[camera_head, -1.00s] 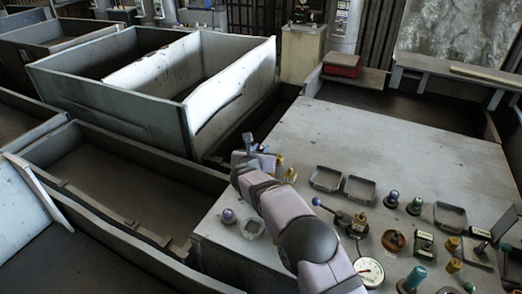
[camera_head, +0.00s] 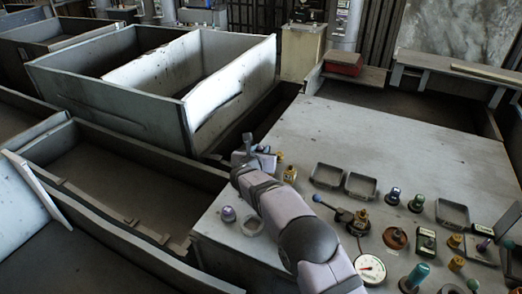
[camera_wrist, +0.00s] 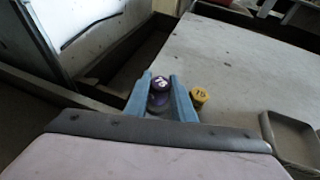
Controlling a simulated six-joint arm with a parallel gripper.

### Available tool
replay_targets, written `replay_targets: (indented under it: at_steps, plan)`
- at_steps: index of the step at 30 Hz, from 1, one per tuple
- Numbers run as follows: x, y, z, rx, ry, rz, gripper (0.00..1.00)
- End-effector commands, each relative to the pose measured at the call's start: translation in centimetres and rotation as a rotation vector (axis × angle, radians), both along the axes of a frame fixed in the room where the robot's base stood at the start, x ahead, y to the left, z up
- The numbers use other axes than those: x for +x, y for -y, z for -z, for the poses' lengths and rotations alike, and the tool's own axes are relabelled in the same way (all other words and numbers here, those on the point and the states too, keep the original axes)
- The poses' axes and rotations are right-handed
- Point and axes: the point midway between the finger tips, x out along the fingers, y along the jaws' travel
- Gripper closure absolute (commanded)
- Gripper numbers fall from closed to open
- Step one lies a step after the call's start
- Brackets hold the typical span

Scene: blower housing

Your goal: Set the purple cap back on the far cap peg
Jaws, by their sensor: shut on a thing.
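My gripper (camera_wrist: 160,92) has its two blue fingers closed on the sides of a purple cap (camera_wrist: 160,83) with a white mark on top. Something purple shows below the cap between the fingers; I cannot tell whether the cap sits on a peg or hangs above it. In the head view my gripper (camera_head: 262,154) is over the far left edge of the grey bench (camera_head: 400,140), and the cap is too small to make out there. A yellow cap marked 15 (camera_wrist: 199,97) stands just right of the fingers, apart from them.
Another purple-topped piece (camera_head: 228,214) stands at the bench's near left. Shallow trays (camera_head: 328,175), a gauge (camera_head: 370,268) and several knobs and caps lie to the right. The bench's far middle is clear. A deep grey bin (camera_head: 110,105) stands beyond its left edge.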

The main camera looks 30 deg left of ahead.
Motion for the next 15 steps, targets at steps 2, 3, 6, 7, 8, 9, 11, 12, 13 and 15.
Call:
replay_targets:
  at_steps: [2,3,6,7,8,9,11,12,13,15]
  plan:
    - [0.00,0.00,0.24,0.000,0.000,0.000,1.00]
    - [0.00,0.00,0.31,0.000,0.000,0.000,1.00]
    - [0.00,0.00,0.49,0.000,0.000,0.000,1.00]
    - [0.00,0.00,0.47,0.000,0.000,0.000,0.75]
    - [0.01,0.00,0.40,0.000,0.000,0.000,0.68]
    - [0.00,0.00,0.39,0.000,0.000,0.000,0.58]
    - [0.00,0.00,0.40,0.000,0.000,0.000,0.56]
    - [-0.01,0.00,0.41,0.000,0.000,0.000,0.56]
    - [-0.01,0.00,0.41,0.000,0.000,0.000,0.56]
    - [-0.01,0.00,0.41,0.000,0.000,0.000,0.56]
